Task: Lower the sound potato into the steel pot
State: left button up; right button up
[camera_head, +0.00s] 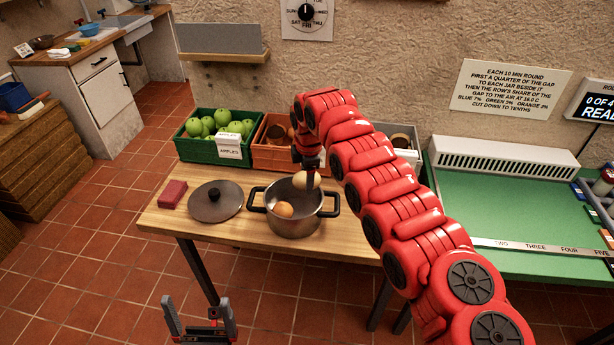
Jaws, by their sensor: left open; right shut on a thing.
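The steel pot (294,222) stands open on the wooden table, with a handle on each side. One tan potato (284,209) lies inside it. My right gripper (307,172), at the end of the red arm, is above the pot and shut on a second pale potato (301,181), held near the back of the pot's opening. The arm hides part of that gripper's fingers. Whether the held potato is sound cannot be told at this size. My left gripper (199,319) is open and empty, low in front of the table over the floor.
A round grey lid (215,202) and a dark red block (173,194) lie left of the pot. A green crate of apples (196,150), an orange crate (267,157) and another container (409,155) stand behind. A green table (520,215) is at right.

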jog(key=shift+f, duration=0.15)
jog(key=shift+f+b, duration=2.2)
jog(key=shift+f, duration=2.15)
jog(key=shift+s+f, duration=0.1)
jog(key=shift+s, duration=0.05)
jog(key=shift+s+f, duration=0.1)
jog(key=shift+f, duration=0.05)
